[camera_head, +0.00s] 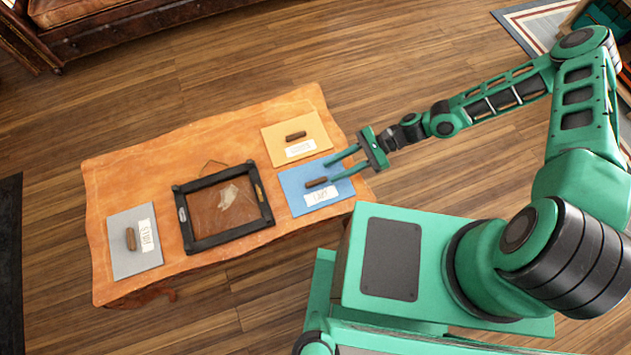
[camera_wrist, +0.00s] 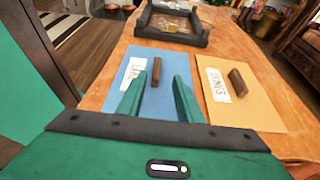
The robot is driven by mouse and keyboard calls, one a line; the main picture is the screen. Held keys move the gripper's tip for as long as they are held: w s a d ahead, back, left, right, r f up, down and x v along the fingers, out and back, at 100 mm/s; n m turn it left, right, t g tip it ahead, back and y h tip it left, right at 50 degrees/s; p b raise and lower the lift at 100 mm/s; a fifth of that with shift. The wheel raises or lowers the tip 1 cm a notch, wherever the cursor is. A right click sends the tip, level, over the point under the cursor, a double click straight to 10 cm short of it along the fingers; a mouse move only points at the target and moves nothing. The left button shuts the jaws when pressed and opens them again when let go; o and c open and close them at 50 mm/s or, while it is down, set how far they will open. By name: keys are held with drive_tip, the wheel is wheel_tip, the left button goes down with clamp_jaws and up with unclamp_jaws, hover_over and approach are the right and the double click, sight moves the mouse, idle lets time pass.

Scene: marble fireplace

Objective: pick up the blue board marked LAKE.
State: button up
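The blue board (camera_head: 293,196) lies on the wooden table with a white label, which seems to read LAKE, and a brown handle (camera_head: 316,182) standing on it. In the wrist view the blue board (camera_wrist: 166,108) is below and ahead of my fingers, with its handle (camera_wrist: 156,72) between the line of the two fingertips. My gripper (camera_head: 329,171) is open and empty over the board's right part; its green fingers (camera_wrist: 158,82) are spread in the wrist view. I cannot tell the exact height of the fingertips above the board. Part of the label is hidden by the left finger in the wrist view.
A yellow board (camera_head: 318,132) with a handle lies close beside the blue one. A dark-framed picture (camera_head: 188,237) and a grey board (camera_head: 122,261) lie further left on the table (camera_head: 130,180). A brown leather sofa (camera_head: 115,22) stands behind, with bare floor between.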

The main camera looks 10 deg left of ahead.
sight(320, 180)
drive_tip(key=x, duration=0.4)
drive_tip(key=shift+s+r, duration=0.1)
drive_tip(key=shift+s, duration=0.35)
drive_tip(key=shift+s+a+f, duration=0.2)
drive_tip(key=shift+a, duration=0.2)
clamp_jaws()
